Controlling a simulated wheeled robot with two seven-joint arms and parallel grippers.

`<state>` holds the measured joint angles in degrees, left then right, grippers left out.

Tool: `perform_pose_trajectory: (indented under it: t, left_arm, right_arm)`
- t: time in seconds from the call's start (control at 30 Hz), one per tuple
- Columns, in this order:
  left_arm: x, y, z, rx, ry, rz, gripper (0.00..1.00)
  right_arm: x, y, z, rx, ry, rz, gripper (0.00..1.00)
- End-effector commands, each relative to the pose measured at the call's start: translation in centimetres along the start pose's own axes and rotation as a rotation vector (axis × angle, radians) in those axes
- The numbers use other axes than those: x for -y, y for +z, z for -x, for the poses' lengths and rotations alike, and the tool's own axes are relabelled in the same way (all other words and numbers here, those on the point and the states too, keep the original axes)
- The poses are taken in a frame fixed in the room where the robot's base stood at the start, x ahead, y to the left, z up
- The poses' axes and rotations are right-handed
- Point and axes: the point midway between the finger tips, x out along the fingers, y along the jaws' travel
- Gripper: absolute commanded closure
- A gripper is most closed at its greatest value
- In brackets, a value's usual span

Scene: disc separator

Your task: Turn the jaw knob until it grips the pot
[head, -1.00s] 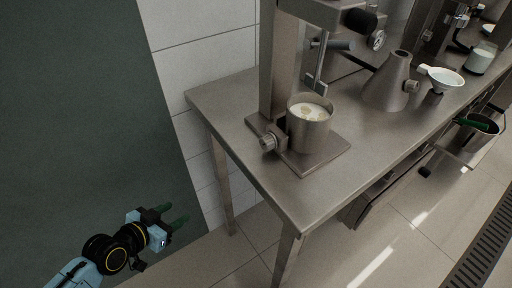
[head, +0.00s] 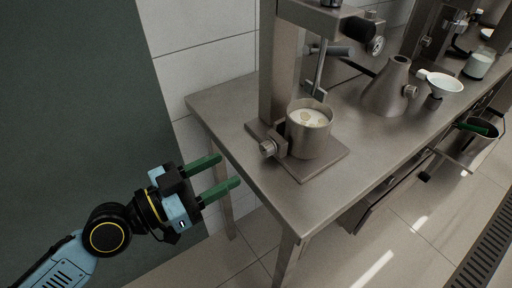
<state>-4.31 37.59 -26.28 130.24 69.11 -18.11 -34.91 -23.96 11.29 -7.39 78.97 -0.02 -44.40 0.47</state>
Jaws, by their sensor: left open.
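A metal pot (head: 309,140) with pale, foamy contents stands upright on the square base plate (head: 318,169) of a steel stand. The jaw knob (head: 267,148), a small ridged metal knob, sticks out at the left of the pot, on the jaw block (head: 281,143). I cannot tell whether the jaw touches the pot. My left gripper (head: 230,171) has two green fingers, open and empty. It hangs in front of the table's left edge, below and left of the knob, apart from it.
The steel table (head: 222,108) has bare room left of the stand. The stand's column (head: 278,65) rises behind the pot. A green-handled pot (head: 475,145) is at the far right.

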Motion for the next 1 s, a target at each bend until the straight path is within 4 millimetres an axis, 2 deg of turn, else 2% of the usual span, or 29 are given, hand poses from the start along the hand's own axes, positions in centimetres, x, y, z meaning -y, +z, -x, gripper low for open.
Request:
perform_pose_trajectory:
  t: [0.23,0.5,0.7,0.97,1.0]
  left_arm:
    - [0.0,-0.2,-4.0,-0.004,-0.001,0.002,0.50]
    - [0.1,0.0,-7.6,-0.001,-0.002,0.000,0.50]
    - [0.0,0.0,-8.7,0.001,0.000,0.000,0.50]
    - [0.0,0.1,-8.7,0.002,0.000,0.000,0.50]
    - [0.0,0.1,-8.7,0.002,0.000,0.000,0.54]
  right_arm:
    - [0.3,2.0,-1.2,0.015,-0.004,0.009,0.63]
    - [0.4,2.9,-1.7,0.019,-0.006,0.013,0.63]
    - [0.4,3.1,-1.8,0.022,-0.006,0.014,0.63]
    - [0.4,3.2,-1.8,0.022,-0.006,0.015,0.63]
    - [0.4,3.2,-1.8,0.022,-0.007,0.015,0.63]
